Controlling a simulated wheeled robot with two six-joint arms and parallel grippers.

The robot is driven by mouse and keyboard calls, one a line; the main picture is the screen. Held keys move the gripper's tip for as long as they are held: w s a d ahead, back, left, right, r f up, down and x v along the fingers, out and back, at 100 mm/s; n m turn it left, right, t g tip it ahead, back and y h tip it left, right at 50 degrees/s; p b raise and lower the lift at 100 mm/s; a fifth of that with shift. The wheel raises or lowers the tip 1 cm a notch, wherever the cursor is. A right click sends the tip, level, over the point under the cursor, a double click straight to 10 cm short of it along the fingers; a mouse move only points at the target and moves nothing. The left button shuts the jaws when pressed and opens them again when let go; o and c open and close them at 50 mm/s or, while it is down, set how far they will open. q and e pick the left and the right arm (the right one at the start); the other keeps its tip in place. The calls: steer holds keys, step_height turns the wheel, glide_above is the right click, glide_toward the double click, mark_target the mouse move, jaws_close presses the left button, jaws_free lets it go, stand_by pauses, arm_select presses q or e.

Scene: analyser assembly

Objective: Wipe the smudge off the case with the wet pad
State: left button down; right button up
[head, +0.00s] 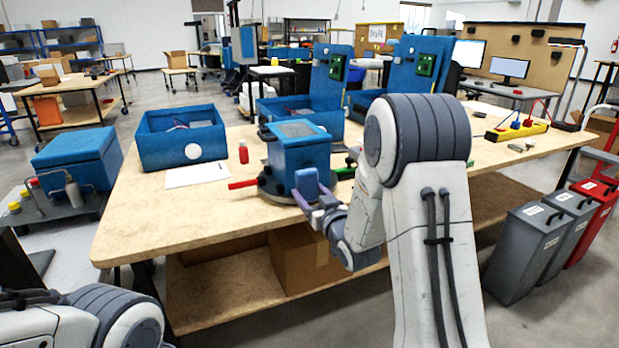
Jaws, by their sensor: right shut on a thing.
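The blue case (283,158) with a grey window in its top stands on a round dark turntable (268,194) with a red handle (243,184), near the front edge of the workbench. My right gripper (318,203) is in front of the case's near face, shut on a small blue-violet pad (306,182). The pad is upright at the case's lower right front; I cannot tell if it touches. No smudge can be made out; the pad and gripper hide part of that face. My left gripper is out of view; only part of my left arm shows at lower left.
The workbench (140,225) also bears an open blue box (160,150), a white sheet (197,174), a red bottle (243,152) and more blue housings behind. A yellow terminal strip (515,132) lies at right. The bench's front left is clear. Grey bins (520,255) stand at right.

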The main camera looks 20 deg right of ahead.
mark_target(292, 173)
steer(key=shift+w+a+f+b, duration=0.1)
steer(key=shift+w+b, duration=0.2)
steer(key=shift+w, duration=3.15)
steer(key=shift+w, duration=1)
steer(key=shift+w+d, duration=0.15)
steer(key=shift+d, duration=3.35)
steer(key=shift+b, duration=0.4)
steer(key=shift+a+b, duration=1.15)
steer(key=shift+a, duration=2.55)
